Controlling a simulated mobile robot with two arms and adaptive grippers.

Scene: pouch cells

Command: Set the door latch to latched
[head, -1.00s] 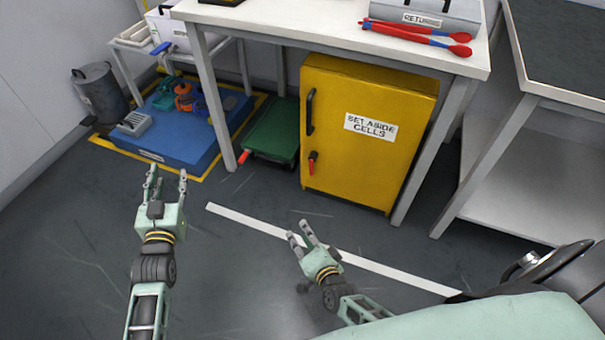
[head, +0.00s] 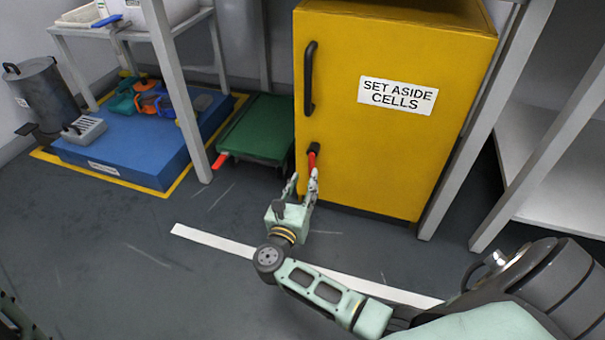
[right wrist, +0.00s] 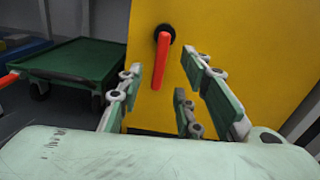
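My right gripper (head: 303,183) is open, just in front of and below the lever. In the right wrist view its fingers (right wrist: 165,95) stand apart on either side of the lever's line, holding nothing. My left gripper is out of view.
A black handle (head: 310,78) is above the latch. A green cart (head: 258,130) stands left of the cabinet, beside a table leg (head: 180,95). A blue platform (head: 130,145) with tools is further left. The floor in front is clear.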

